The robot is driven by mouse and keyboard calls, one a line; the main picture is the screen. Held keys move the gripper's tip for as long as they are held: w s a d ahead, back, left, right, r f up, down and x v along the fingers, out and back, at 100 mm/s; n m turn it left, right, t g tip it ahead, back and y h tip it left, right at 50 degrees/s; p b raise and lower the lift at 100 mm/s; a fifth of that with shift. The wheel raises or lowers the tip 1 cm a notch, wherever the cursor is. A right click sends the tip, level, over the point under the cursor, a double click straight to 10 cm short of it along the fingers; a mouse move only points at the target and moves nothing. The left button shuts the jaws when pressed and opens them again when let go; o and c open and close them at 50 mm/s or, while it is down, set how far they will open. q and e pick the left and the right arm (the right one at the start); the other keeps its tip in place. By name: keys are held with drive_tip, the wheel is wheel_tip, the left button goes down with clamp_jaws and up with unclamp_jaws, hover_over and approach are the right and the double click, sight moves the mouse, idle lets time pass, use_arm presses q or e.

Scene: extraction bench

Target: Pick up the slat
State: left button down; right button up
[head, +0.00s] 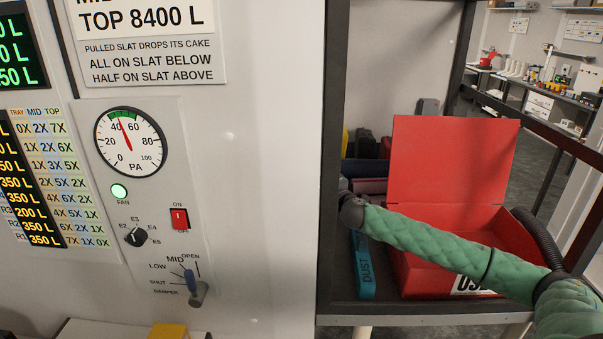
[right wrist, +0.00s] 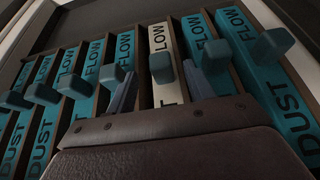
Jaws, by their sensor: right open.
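In the right wrist view a row of slats with projecting grey-blue handles stands in a dark frame. Most are teal, such as the teal slat (right wrist: 82,88), and are marked FLOW and DUST. One cream slat (right wrist: 159,38) stands among them, with its handle (right wrist: 162,68) facing me. My right gripper (right wrist: 159,85) is open, its fingers on either side of the cream slat, apart from its handle as far as I can tell. In the head view my green-sleeved right arm reaches left behind the cabinet edge, which hides that gripper. My left gripper is not in view.
An open red box (head: 455,160) sits on the cart shelf. A panel with a gauge (head: 130,142), red switch (head: 179,219) and damper lever (head: 191,280) fills the left.

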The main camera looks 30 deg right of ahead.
drive_tip(key=w, duration=0.1)
drive_tip(key=w+p, duration=0.1)
drive_tip(key=p, duration=0.1)
drive_tip(key=shift+w+d+r, duration=0.1)
drive_tip(key=shift+w+d, duration=0.15)
drive_tip(key=shift+w, duration=0.15)
drive_tip(key=shift+w+f, duration=0.25)
drive_tip(key=shift+w, duration=0.2)
drive_tip(key=c, duration=1.1)
